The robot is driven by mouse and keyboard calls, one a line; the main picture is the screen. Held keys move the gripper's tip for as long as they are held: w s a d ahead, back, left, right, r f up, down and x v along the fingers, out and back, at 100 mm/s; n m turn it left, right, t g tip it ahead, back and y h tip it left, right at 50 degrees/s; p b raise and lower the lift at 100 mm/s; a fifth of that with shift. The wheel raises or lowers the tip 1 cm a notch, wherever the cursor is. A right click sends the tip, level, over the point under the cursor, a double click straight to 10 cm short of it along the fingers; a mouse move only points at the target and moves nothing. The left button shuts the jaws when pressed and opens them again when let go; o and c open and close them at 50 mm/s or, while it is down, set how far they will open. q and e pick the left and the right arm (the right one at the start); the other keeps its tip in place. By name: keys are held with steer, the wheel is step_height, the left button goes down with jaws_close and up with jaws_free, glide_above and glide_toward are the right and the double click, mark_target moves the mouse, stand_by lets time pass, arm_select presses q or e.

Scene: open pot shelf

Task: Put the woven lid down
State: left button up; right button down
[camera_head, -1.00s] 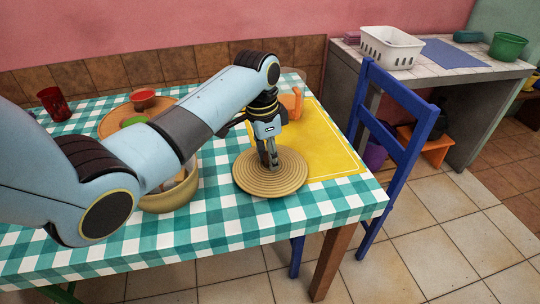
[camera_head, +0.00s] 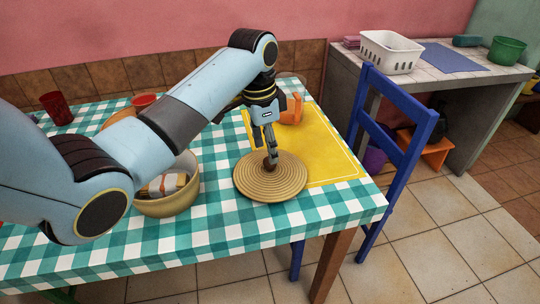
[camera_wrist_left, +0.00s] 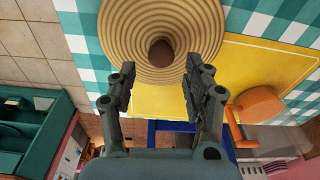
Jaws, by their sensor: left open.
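The round woven lid (camera_head: 262,187) lies flat near the table's front right, partly on the yellow mat, with its brown knob upward. It fills the top of the left wrist view (camera_wrist_left: 120,28), with the knob (camera_wrist_left: 160,51) at its middle. My left gripper (camera_head: 265,150) is open just above the lid; in the left wrist view its fingers (camera_wrist_left: 158,76) stand apart, with the knob beyond and between their tips. In the head view a finger overlaps the knob, so contact there is hard to tell. My right gripper is not in view.
A beige pot (camera_head: 165,206) with packages inside stands open left of the lid. An orange object (camera_head: 292,109) sits on the yellow mat (camera_head: 325,150). A red cup (camera_head: 56,108) is at the back left. A blue chair (camera_head: 398,150) stands at the table's right edge.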

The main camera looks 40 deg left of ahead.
arm_select(q)
step_height(320, 180, up, 7)
steer(key=shift+s+a+p, duration=0.25)
steer(key=shift+s+p, duration=0.05)
steer(key=shift+s, duration=0.1)
stand_by(0.4)
